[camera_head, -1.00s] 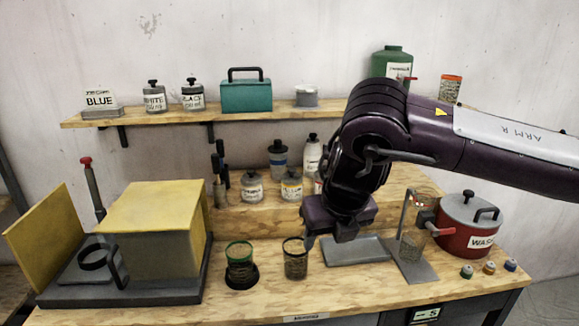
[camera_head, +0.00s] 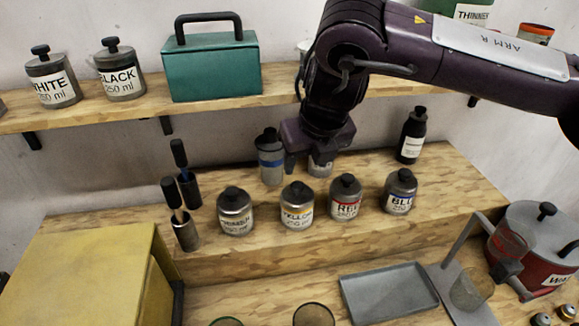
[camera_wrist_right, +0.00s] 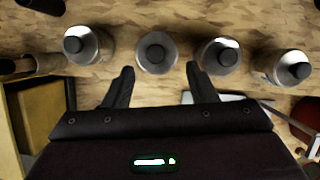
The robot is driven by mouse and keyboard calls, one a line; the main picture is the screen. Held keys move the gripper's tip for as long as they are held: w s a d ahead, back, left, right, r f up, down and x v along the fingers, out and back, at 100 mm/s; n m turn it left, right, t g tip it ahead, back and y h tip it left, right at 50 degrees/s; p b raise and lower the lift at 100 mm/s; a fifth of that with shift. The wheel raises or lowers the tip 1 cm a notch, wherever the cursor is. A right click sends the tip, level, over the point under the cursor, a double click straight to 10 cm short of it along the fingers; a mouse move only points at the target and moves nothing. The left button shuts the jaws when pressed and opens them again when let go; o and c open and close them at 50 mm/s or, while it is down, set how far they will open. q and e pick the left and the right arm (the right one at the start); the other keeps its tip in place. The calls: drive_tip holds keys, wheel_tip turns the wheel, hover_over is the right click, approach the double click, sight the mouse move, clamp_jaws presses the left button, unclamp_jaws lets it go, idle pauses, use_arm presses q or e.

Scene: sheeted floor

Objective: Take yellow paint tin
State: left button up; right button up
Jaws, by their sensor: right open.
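The yellow paint tin (camera_head: 297,206) is a grey tin with a dark knob lid and a label reading yellow. It stands upright on the raised wooden step, second from the left in a row of tins. My right gripper (camera_head: 308,165) is open and empty, above and behind the row's middle in the head picture. In the right wrist view, my open fingers (camera_wrist_right: 161,86) sit apart from the tins. The yellow tin (camera_wrist_right: 157,50) shows just beyond the gap between the fingertips. My left gripper is not in view.
A tin with a partly readable label (camera_head: 235,211) stands left of the yellow one; the red tin (camera_head: 345,197) and blue tin (camera_head: 399,192) stand right. Brushes in holders (camera_head: 186,230) are further left. A blue-banded bottle (camera_head: 271,157) stands behind. A tray (camera_head: 388,293) lies in front.

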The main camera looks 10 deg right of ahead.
sight(297, 184)
drive_tip(key=shift+x, duration=1.15)
drive_tip(key=shift+a+f, duration=0.15)
drive_tip(key=shift+f, duration=0.05)
drive_tip(key=p+x, duration=0.1)
drive_tip(key=x, duration=0.1)
drive_tip(key=p+x, duration=0.1)
drive_tip(key=x, duration=0.1)
drive_tip(key=shift+s+a+f+p, duration=0.1)
drive_tip(key=shift+a+f+p, duration=0.15)
drive_tip(key=shift+f+p, duration=0.1)
drive_tip(key=shift+f, duration=0.15)
drive_tip(key=c, duration=1.1)
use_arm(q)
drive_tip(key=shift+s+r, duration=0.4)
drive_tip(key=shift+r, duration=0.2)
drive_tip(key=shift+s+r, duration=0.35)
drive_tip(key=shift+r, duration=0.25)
use_arm(e)
drive_tip(key=shift+o, duration=0.2)
